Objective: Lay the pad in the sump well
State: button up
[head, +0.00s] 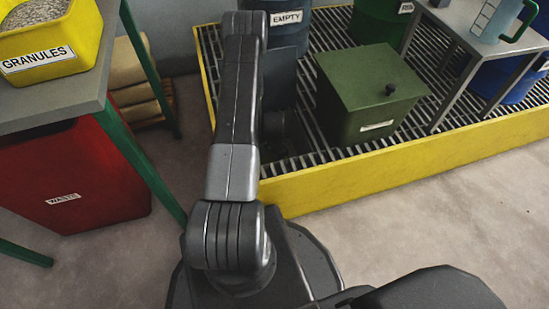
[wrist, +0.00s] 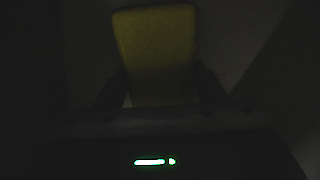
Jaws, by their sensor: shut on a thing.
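In the wrist view, which is very dark, my gripper (wrist: 160,88) is shut on a dull yellow pad (wrist: 154,50). A finger shows at each side of the pad's near end, and the pad reaches away from the jaws. In the head view my arm extends up over the yellow-walled spill pallet (head: 390,170), and the gripper and pad are hidden there. The surface beyond the pad in the wrist view is too dark to identify.
On the pallet grating stand a green lidded box (head: 368,95), a blue drum labelled EMPTY (head: 287,28), a green drum (head: 378,25) and a grey stand (head: 470,40) with a jug (head: 494,20). At left are a bench with yellow granules tub (head: 70,45) and a red waste bin (head: 75,175).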

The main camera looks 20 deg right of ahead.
jog(key=shift+f, duration=0.15)
jog(key=o, duration=1)
notch_tip(320, 180, up, 12)
jog(key=p, duration=0.3)
jog(key=shift+r, duration=0.2)
